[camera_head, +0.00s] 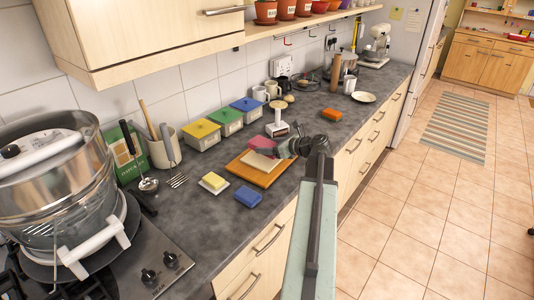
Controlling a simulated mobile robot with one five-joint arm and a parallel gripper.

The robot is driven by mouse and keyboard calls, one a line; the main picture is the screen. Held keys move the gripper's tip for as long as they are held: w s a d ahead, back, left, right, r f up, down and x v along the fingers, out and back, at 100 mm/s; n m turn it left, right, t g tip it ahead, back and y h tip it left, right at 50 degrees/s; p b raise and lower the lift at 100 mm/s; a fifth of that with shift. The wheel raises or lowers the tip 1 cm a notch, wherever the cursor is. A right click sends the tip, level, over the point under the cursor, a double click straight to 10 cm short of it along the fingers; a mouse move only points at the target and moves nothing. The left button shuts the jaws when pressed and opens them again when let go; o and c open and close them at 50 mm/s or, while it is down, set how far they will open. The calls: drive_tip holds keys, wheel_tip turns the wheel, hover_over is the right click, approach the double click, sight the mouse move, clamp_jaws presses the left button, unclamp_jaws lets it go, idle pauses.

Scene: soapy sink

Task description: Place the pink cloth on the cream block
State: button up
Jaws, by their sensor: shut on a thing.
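The pink cloth (262,143) shows at the left end of my gripper (279,149), on the counter side. My gripper is shut on the pink cloth, though its fingertips are small and partly hidden in this view. The cream block (259,161) lies on an orange-brown wooden board (240,170). The cloth appears just above and behind the block. I cannot tell whether the cloth touches the block.
A yellow-topped sponge (214,181) on a white dish and a blue sponge (248,196) lie in front of the board. A white paper-roll stand (278,120) and lidded boxes (201,134) stand behind. An orange sponge (332,115) lies to the right, with bare counter around it.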

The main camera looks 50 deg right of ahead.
drive_tip(key=f+b, duration=0.2)
drive_tip(key=w+f+b, duration=0.1)
drive_tip(key=f+b, duration=0.1)
drive_tip(key=shift+w, duration=0.1)
drive_tip(key=shift+r, duration=0.2)
drive_tip(key=shift+f, duration=0.2)
drive_tip(key=o, duration=1.4)
drive_tip(key=shift+r, duration=0.15)
